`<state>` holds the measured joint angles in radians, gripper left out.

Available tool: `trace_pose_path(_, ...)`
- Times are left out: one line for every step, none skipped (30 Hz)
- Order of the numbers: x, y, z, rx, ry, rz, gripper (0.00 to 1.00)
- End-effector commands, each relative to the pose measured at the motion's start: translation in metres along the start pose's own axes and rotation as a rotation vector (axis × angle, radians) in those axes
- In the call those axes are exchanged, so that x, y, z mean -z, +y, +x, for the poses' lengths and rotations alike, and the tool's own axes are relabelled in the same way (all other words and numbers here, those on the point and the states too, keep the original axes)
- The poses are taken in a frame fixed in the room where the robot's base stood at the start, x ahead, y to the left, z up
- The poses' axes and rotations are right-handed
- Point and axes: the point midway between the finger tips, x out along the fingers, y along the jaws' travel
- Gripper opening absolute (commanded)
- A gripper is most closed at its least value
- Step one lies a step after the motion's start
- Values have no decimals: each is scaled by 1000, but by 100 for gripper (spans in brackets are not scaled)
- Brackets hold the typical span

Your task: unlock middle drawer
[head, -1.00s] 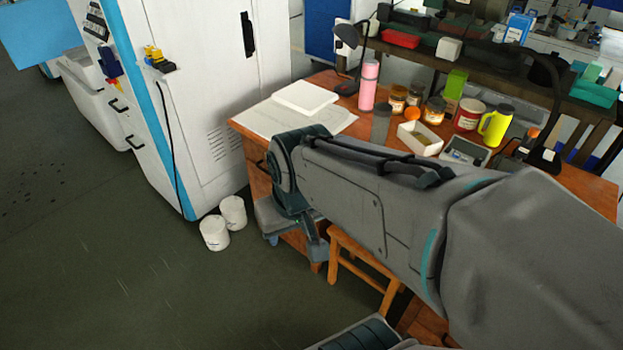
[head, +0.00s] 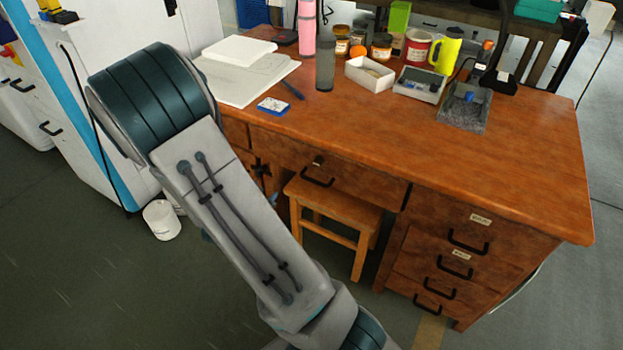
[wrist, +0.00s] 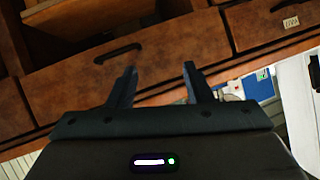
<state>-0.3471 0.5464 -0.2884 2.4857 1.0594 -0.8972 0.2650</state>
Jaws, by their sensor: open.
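The wooden desk (head: 450,130) has a wide middle drawer (head: 350,178) under its top, with a black handle (head: 318,182) and a small pale mark above the handle. A stack of drawers (head: 455,262) stands to the right, each with a black handle. I cannot make out a key. In the wrist view my gripper (wrist: 160,72) is open and empty, its two fingers pointing at the wooden drawer fronts. A drawer front with a black handle (wrist: 118,52) lies beyond the left finger; contact cannot be told.
A wooden stool (head: 335,210) stands under the desk's middle. White papers (head: 240,78), a dark tumbler (head: 325,65), jars and a yellow flask (head: 445,52) stand on the desk. A white machine cabinet (head: 125,100) and a white bucket (head: 161,220) are at left.

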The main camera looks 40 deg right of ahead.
Motion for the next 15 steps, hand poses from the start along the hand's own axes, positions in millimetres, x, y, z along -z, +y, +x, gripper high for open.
trace_pose_path(-12, 18, 13, -35, 90, -17, 46)
trace_pose_path(-11, 25, 17, -53, 144, -21, 46)
trace_pose_path(-9, 34, 20, -72, 212, -29, 46)
trace_pose_path(-8, 40, 21, -84, 260, -36, 46)
trace_pose_path(-6, 45, 22, -94, 304, -44, 46)
trace_pose_path(-4, 51, 22, -106, 358, -54, 46)
trace_pose_path(-2, 54, 22, -111, 392, -60, 46)
trace_pose_path(-1, 57, 21, -116, 423, -66, 46)
trace_pose_path(1, 59, 20, -121, 456, -73, 46)
trace_pose_path(2, 61, 19, -124, 477, -78, 46)
trace_pose_path(3, 62, 19, -127, 493, -81, 46)
trace_pose_path(5, 64, 18, -128, 510, -84, 46)
trace_pose_path(6, 64, 19, -130, 518, -86, 46)
trace_pose_path(8, 65, 20, -131, 523, -86, 46)
trace_pose_path(10, 65, 22, -132, 527, -87, 46)
